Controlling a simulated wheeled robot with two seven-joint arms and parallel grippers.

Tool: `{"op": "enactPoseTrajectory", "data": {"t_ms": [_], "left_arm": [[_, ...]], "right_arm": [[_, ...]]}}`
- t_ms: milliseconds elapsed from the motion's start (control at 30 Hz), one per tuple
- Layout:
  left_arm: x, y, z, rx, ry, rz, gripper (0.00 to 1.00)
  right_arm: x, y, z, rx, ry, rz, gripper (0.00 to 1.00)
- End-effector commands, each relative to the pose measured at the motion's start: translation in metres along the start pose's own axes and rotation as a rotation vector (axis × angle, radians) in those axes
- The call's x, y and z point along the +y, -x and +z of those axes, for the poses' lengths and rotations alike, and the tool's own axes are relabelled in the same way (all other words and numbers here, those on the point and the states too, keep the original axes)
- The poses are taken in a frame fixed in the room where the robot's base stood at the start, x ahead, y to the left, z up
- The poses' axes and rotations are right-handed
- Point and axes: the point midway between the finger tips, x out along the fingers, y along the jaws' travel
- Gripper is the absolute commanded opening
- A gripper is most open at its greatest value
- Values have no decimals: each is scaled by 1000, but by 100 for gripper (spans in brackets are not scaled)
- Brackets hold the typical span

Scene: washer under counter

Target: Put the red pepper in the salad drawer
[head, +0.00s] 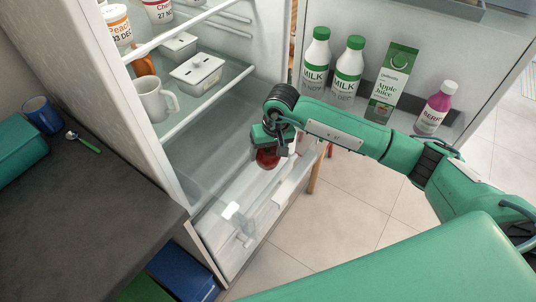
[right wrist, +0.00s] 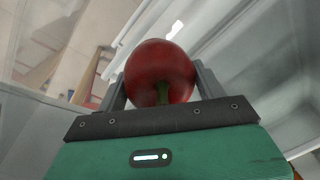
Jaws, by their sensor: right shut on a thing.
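The red pepper (head: 267,158) is at the end of my right arm, in front of the open fridge. In the right wrist view the pepper (right wrist: 160,72) sits between the two fingers of my right gripper (right wrist: 161,84), which is shut on it. In the head view the right gripper (head: 272,146) holds it above the salad drawer (head: 236,214). The drawer is low in the fridge, pale and see-through, and appears pulled out. My left gripper is not in view.
The fridge door (head: 470,60) stands open at right, with two milk bottles (head: 316,60), an apple juice carton (head: 394,80) and a berry bottle (head: 436,108). A white mug (head: 152,100) and containers (head: 196,74) stand on shelves above. A dark counter (head: 90,225) is at left.

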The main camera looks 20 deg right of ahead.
Motion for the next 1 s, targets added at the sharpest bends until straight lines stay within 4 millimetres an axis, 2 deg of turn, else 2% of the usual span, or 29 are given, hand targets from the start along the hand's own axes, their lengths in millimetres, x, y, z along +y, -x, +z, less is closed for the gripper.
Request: {"op": "enactPoseTrajectory", "data": {"t_ms": [100,167,567,600,700,1000], "left_arm": [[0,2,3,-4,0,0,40],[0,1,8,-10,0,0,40],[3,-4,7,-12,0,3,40],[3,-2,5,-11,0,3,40],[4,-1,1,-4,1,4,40],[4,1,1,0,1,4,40]], "right_arm": [[2,-18,3,-4,-2,-1,46],[3,-23,3,-1,-1,0,46],[4,-28,3,1,0,0,46],[4,-27,3,0,-1,0,76],[4,-26,3,0,0,0,92],[4,-25,3,0,0,0,92]]}}
